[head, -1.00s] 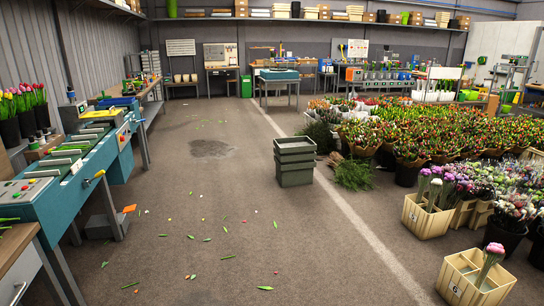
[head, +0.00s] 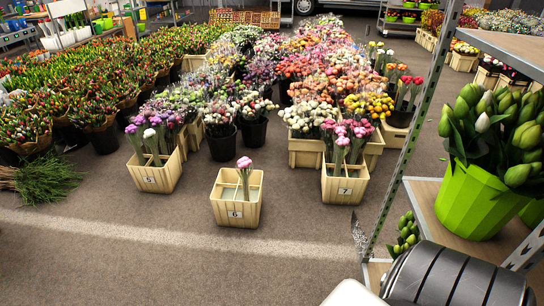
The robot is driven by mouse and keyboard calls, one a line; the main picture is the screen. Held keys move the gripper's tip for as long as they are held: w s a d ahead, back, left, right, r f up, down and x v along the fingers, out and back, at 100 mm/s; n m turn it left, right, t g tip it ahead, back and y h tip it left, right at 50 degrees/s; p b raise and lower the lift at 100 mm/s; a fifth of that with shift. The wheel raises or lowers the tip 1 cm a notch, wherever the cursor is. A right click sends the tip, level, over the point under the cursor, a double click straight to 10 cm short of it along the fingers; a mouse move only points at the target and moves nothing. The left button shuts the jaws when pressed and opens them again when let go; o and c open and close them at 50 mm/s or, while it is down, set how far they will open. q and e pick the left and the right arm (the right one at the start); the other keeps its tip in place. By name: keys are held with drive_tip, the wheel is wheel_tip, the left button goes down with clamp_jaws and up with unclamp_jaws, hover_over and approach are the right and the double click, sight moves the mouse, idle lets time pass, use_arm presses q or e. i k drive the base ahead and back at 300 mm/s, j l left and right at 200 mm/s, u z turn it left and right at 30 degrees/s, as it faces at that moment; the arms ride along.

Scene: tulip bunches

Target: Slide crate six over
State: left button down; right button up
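Crate six (head: 236,212) is a pale wooden divided crate with a "6" label, standing upright on the floor in the middle of the head view. One bunch of pink tulips (head: 245,172) stands in it, and its other visible compartments look empty. It stands apart from crate five (head: 155,181) on its left and crate seven (head: 343,190) on its right. Crate six sits nearer to me than both. Neither of my grippers shows in this view.
Crates five and seven hold purple and pink tulips. Dense flower buckets fill the floor behind. A metal shelf (head: 425,200) with a green bucket of tulips (head: 482,205) stands close on the right. The floor (head: 180,270) in front of crate six is clear, with a white line (head: 150,235).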

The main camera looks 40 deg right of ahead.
sight(230, 209)
drive_tip(key=i+l+z, duration=0.2)
drive_tip(key=i+z, duration=0.6)
drive_tip(key=i, duration=0.15)
drive_tip(key=i+l+u, duration=0.35)
drive_tip(key=i+l, duration=0.15)
drive_tip(key=i+l+u, duration=0.2)
drive_tip(key=l, duration=0.15)
drive_tip(key=i+l+u, duration=0.15)
drive_tip(key=l, duration=0.2)
drive_tip(key=i+l+u, duration=0.2)
drive_tip(key=l, duration=0.15)
drive_tip(key=i+l+u, duration=0.15)
drive_tip(key=l, duration=0.25)
